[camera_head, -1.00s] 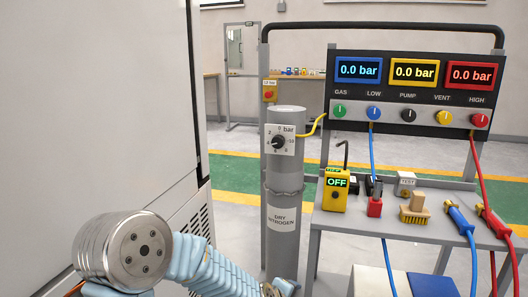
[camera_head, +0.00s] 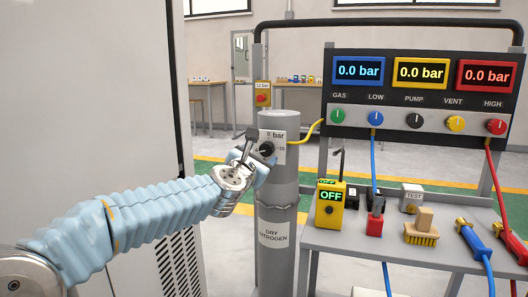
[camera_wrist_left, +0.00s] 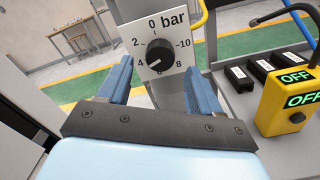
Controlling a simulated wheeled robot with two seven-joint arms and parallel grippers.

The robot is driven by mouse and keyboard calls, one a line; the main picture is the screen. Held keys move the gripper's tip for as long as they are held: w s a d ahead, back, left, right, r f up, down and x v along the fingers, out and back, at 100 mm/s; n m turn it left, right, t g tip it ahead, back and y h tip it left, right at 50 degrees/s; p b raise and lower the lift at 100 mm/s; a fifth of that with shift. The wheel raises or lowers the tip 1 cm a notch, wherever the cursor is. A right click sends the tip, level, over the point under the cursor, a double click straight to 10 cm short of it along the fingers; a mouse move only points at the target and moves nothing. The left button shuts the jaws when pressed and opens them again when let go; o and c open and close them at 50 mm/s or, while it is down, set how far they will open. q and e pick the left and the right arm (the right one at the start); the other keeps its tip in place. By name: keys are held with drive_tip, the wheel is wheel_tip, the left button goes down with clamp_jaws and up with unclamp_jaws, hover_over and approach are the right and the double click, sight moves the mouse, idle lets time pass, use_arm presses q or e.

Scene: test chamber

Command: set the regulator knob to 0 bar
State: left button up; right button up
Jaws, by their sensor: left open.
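The regulator knob (camera_head: 267,149) is black and round, on a white dial plate (camera_head: 279,156) on the grey dry nitrogen cylinder (camera_head: 278,200). The left wrist view shows the knob (camera_wrist_left: 159,55) closely, with 0 at the top of its scale. My right gripper is out of view.
A panel (camera_head: 420,95) with three displays reading 0.0 bar stands at the right. A grey table (camera_head: 400,240) below holds a yellow device (camera_head: 329,208) reading OFF, a brush and hose ends. A yellow hose (camera_head: 308,135) runs beside the cylinder. A large cabinet stands left.

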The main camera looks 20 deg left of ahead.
sight(265, 151)
use_arm(q)
drive_tip(key=w, duration=0.4)
drive_tip(key=shift+w+d, duration=0.1)
drive_tip(key=shift+w, duration=0.05)
drive_tip(key=c, duration=1)
drive_tip(key=shift+c, duration=0.2)
